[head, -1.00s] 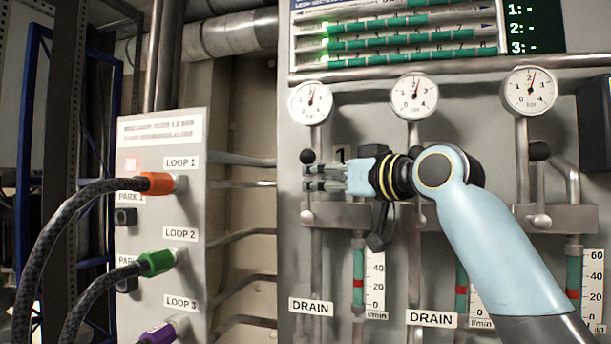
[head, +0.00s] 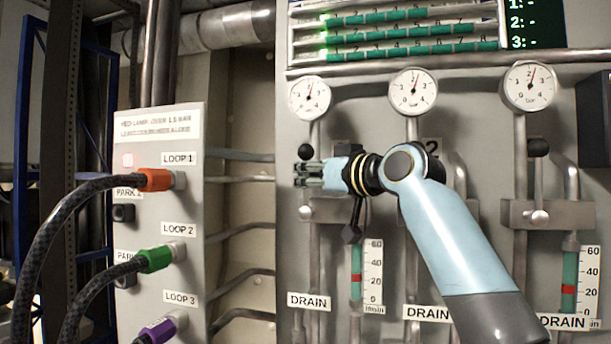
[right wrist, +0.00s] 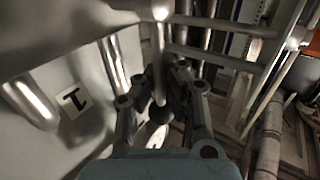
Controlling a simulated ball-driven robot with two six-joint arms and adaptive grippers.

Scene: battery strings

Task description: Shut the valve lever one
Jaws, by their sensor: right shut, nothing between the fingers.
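Valve lever one is an upright lever on the panel's left pipe, under the left gauge (head: 310,98). Its black knob (head: 306,151) is at the top and its pivot (head: 306,212) at the bottom. My right gripper (head: 300,175) is shut and empty, its fingers level with the lever's stem, just below the knob. In the right wrist view the knob (right wrist: 161,113) and stem show close by the right gripper (right wrist: 168,68); contact cannot be told. The "1" label (right wrist: 73,101) is left of them. My left gripper is out of view.
Another upright lever with a black knob (head: 538,147) stands at the right; my right arm covers the middle one. Flow tubes and DRAIN labels (head: 308,301) sit below. At left, a hose box (head: 150,130) carries orange, green and purple connectors (head: 155,180).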

